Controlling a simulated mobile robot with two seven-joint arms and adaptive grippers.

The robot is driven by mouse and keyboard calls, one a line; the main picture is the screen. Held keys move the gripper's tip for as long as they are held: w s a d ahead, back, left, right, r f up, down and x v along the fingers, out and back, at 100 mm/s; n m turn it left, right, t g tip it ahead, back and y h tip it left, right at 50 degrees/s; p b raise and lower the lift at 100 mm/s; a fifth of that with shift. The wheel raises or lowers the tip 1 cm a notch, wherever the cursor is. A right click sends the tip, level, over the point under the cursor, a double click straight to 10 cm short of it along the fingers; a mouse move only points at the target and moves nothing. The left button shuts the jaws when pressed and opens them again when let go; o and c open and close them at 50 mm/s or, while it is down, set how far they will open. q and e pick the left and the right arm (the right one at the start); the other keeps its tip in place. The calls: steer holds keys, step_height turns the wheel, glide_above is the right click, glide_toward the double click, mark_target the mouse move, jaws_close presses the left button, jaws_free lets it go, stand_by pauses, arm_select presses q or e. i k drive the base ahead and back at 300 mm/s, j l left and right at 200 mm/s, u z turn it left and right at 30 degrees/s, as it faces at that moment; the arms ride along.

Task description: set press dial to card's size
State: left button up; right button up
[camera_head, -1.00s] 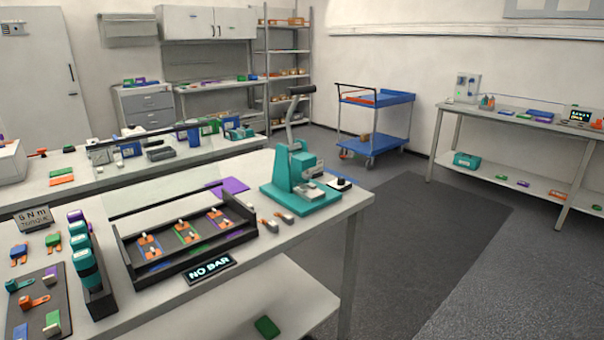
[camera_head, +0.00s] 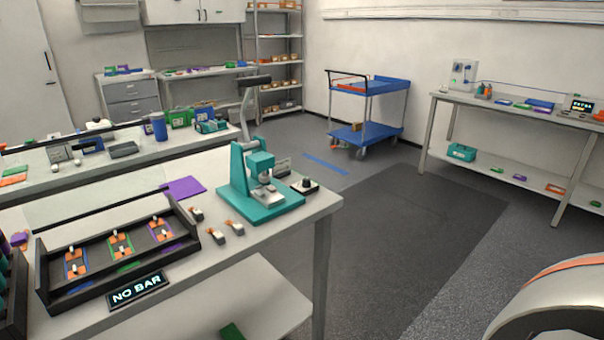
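The teal press (camera_head: 262,185) stands upright near the right end of the near bench, with its grey lever raised. A small box with a black dial knob (camera_head: 304,184) sits just right of the press; its setting is too small to read. A small grey plate (camera_head: 281,168) stands behind the press, perhaps a card; no size is readable on it. A purple sheet (camera_head: 183,189) lies left of the press. Neither gripper is in view. A rounded white part with an orange stripe at the bottom right is my own arm.
A black tray (camera_head: 120,270) with several coloured cells and a "NO BAR" sign (camera_head: 137,290) occupy the near bench's left part. Loose clips (camera_head: 216,235) lie between tray and press. A blue trolley (camera_head: 368,108) and a right-hand bench (camera_head: 520,112) stand beyond open floor.

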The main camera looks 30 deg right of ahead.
mark_target(307, 181)
steer(key=l+u, duration=0.3)
steer(key=l, duration=1.7)
